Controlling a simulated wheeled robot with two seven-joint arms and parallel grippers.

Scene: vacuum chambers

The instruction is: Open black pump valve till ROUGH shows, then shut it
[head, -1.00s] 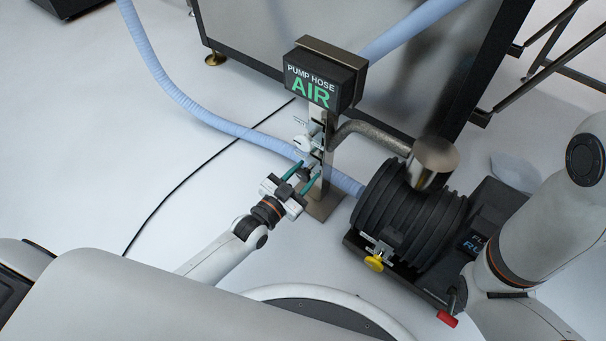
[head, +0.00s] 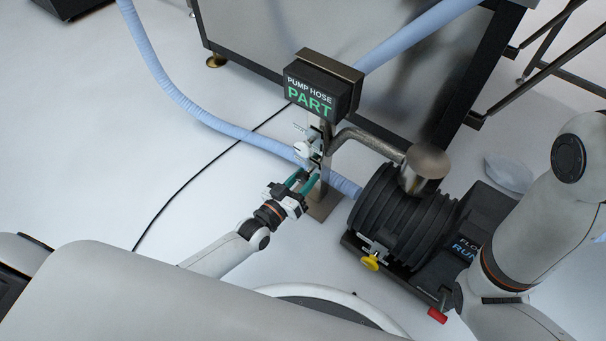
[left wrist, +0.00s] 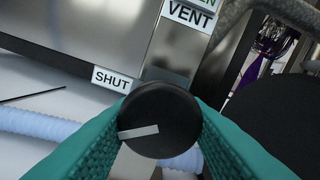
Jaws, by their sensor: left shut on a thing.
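The black valve knob (left wrist: 160,118) sits between the teal fingers of my left gripper (left wrist: 160,130) in the left wrist view. Its white pointer line points left and slightly down, below the SHUT label (left wrist: 112,80). In the head view my left gripper (head: 306,183) is shut on the knob at the post, and the fingers mostly hide it there. The pump hose display (head: 318,92) on the post reads PART in green. My right gripper is not in view; only part of that arm shows at the right.
The black ribbed pump (head: 403,222) with a yellow knob (head: 371,263) stands right of the post. A pale blue hose (head: 205,117) and a thin black cable (head: 185,184) cross the floor. The VENT label (left wrist: 190,16) is above the knob.

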